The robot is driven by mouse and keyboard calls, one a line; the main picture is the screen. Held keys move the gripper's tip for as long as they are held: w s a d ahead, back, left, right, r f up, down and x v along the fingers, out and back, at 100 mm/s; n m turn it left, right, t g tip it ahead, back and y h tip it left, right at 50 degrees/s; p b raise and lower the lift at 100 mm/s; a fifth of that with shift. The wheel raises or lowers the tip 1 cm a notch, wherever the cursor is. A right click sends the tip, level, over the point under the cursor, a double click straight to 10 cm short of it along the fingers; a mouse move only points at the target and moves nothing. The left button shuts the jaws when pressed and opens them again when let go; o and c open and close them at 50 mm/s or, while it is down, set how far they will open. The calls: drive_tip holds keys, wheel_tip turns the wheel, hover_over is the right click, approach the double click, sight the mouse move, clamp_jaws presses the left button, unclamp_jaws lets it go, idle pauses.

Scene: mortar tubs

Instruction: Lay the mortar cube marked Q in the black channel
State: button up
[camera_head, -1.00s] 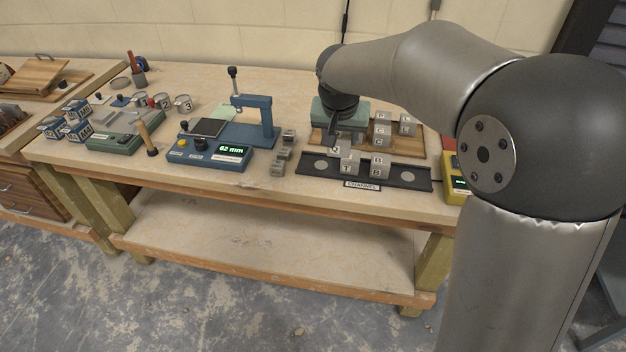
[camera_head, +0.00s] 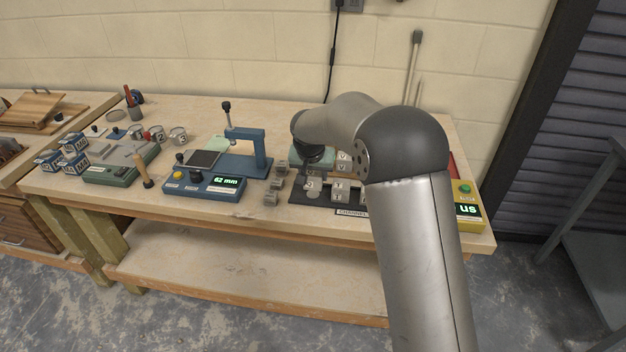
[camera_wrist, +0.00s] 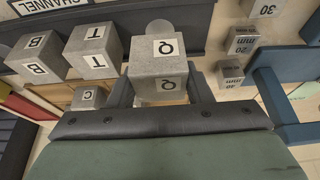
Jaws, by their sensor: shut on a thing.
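My gripper (camera_head: 312,167) is shut on the grey mortar cube marked Q (camera_wrist: 154,50), which sits between its fingers (camera_wrist: 160,92) in the wrist view. In the head view the cube Q (camera_head: 312,185) is over the left end of the black channel (camera_head: 298,196). The channel (camera_wrist: 190,18) also shows at the top of the wrist view, with a pale round spot partly hidden behind Q. I cannot tell whether Q touches the channel floor. A T cube (camera_wrist: 95,48) and a B cube (camera_wrist: 37,55) stand beside Q, with a gap between Q and T.
Small grey spacer blocks (camera_head: 272,190) stand left of the channel. A blue gauge (camera_head: 205,185) reading 62 mm is farther left. A cube marked C (camera_wrist: 89,97) is behind the T cube. A yellow box (camera_head: 467,212) stands at the bench's right end.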

sight(313, 183)
drive_tip(key=shift+w+a+f, duration=0.1)
drive_tip(key=shift+w+f, duration=0.2)
drive_tip(key=shift+f, duration=1.55)
drive_tip(key=shift+f, duration=0.15)
drive_tip(key=o, duration=1.2)
drive_tip(key=shift+c, duration=0.2)
